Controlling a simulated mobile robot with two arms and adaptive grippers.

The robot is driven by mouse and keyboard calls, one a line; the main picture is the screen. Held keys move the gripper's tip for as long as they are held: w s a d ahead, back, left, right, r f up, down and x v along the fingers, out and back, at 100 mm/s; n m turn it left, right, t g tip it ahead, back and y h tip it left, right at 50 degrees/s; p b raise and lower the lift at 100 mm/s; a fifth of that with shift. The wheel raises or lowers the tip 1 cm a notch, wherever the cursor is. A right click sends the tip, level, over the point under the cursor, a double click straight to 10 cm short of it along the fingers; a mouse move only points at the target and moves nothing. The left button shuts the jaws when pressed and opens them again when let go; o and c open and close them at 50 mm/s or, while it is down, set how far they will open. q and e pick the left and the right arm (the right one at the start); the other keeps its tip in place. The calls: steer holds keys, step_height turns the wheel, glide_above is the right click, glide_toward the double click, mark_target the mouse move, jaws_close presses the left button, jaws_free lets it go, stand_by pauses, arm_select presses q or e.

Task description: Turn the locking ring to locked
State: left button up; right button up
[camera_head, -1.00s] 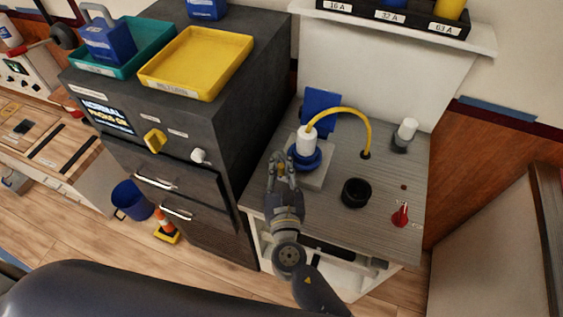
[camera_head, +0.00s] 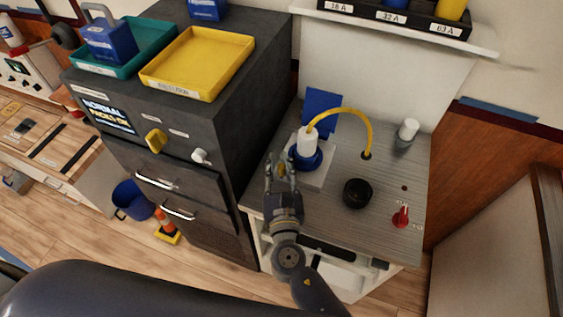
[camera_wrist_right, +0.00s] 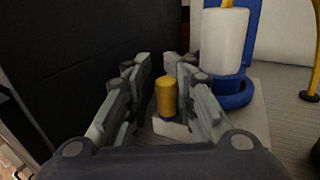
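A white plug (camera_head: 306,141) with a yellow cable stands upright in a blue ring (camera_head: 322,158) on a pale block on the bench. In the right wrist view the white plug (camera_wrist_right: 225,40) and blue ring (camera_wrist_right: 234,94) are at the upper right. A yellow peg (camera_wrist_right: 166,97) stands on a pale base between the fingers of my right gripper (camera_wrist_right: 157,68), with gaps visible on both sides. In the head view the open right gripper (camera_head: 281,167) is just left of and in front of the blue ring. My left gripper is not in view.
A black round socket (camera_head: 357,193) and a red knob (camera_head: 401,216) are on the bench to the right. The yellow cable (camera_head: 367,125) arches to a hole in the bench. A dark cabinet (camera_head: 235,120) with a yellow tray (camera_head: 160,84) stands close on the left.

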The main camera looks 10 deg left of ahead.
steer(key=shift+o, duration=0.5)
steer(key=shift+s+a, duration=0.1)
steer(key=shift+d, duration=0.2)
steer(key=v, duration=1.2)
steer(key=shift+a, duration=0.2)
